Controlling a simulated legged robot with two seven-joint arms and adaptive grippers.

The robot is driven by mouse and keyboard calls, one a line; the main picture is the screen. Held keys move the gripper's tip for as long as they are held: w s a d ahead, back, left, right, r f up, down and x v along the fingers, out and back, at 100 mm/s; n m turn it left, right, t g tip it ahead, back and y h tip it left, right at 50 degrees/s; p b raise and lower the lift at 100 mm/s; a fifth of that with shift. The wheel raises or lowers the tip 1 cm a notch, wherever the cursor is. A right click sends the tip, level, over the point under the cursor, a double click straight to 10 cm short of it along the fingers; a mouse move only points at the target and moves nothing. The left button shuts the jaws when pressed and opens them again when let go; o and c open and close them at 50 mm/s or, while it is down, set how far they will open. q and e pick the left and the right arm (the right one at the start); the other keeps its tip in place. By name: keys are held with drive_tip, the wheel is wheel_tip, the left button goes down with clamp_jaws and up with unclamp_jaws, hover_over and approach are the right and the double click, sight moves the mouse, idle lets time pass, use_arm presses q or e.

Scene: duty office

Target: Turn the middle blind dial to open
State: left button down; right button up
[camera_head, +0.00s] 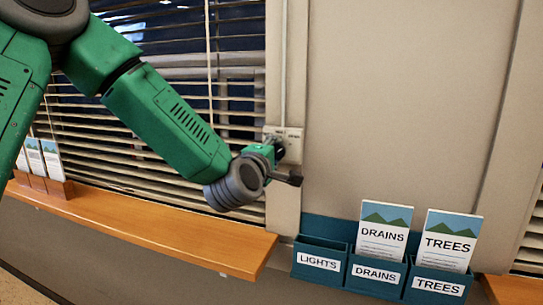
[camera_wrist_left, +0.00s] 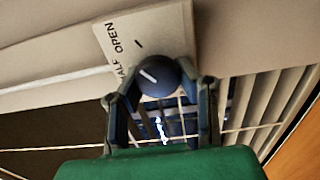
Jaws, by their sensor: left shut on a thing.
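A pale control plate (camera_head: 294,146) is fixed to the post beside the window blind (camera_head: 130,140). The wrist view shows the plate (camera_wrist_left: 160,35) with the words HALF and OPEN and a short dark tick. A dark blue round dial (camera_wrist_left: 160,76) sits on it. The white line on the dial points up-left in that view, roughly between the two words. My left gripper (camera_wrist_left: 160,92) has a finger on each side of the dial and is shut on it. In the head view my left gripper (camera_head: 279,154) covers most of the dial. My right gripper is not in view.
A wooden sill (camera_head: 160,225) runs below the blind, with leaflets in a holder (camera_head: 40,184) at its left. A teal wall rack (camera_head: 322,248) labelled LIGHTS, DRAINS and TREES hangs below right of my gripper. The wall right of the plate is bare.

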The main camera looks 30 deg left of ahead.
use_arm(q)
drive_tip(key=m, duration=0.3)
drive_tip(key=d+m, duration=0.1)
drive_tip(key=shift+d+f, duration=0.1)
drive_tip(key=shift+f, duration=0.15)
drive_tip(key=shift+m, duration=1)
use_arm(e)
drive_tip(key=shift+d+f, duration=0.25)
use_arm(q)
drive_tip(key=shift+f, duration=0.1)
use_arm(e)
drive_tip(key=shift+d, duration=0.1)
use_arm(q)
drive_tip(key=c, duration=1.1)
unclamp_jaws()
drive_tip(key=shift+s+a, duration=0.1)
drive_tip(key=shift+a, duration=0.1)
drive_tip(key=shift+r, duration=0.2)
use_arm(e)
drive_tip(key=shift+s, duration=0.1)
